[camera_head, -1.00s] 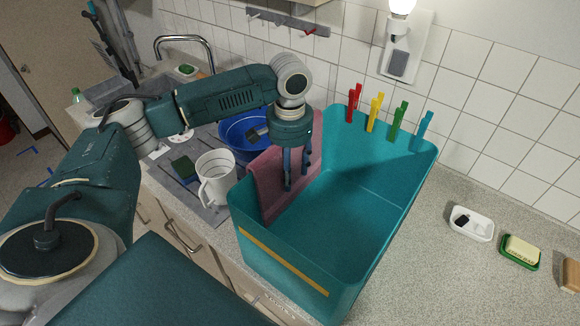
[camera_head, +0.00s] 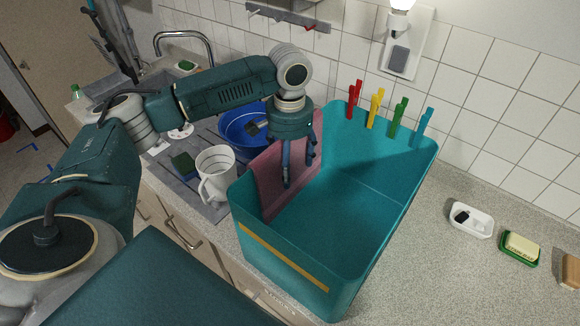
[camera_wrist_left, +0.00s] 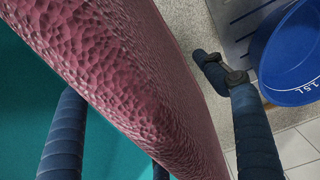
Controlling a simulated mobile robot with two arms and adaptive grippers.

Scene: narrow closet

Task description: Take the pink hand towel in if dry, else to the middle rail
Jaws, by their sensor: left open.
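The pink hand towel (camera_head: 270,178) hangs over the left wall of a teal bin (camera_head: 335,215), with part of it inside. Whether it is wet or dry cannot be told. My left gripper (camera_head: 298,160) is open and points down at the towel's top. In the left wrist view the textured towel (camera_wrist_left: 125,70) runs between the fingers of my left gripper (camera_wrist_left: 145,105), some on the bin side and one on the counter side. No grip on the cloth shows. My right gripper is not in view.
Red, yellow, green and blue pegs (camera_head: 375,109) are clipped on the bin's back rim. A white mug (camera_head: 215,172) and blue basin (camera_head: 245,130) stand left of the bin. Soap dishes (camera_head: 520,246) lie right. A small hook rail (camera_head: 287,18) is on the tiled wall.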

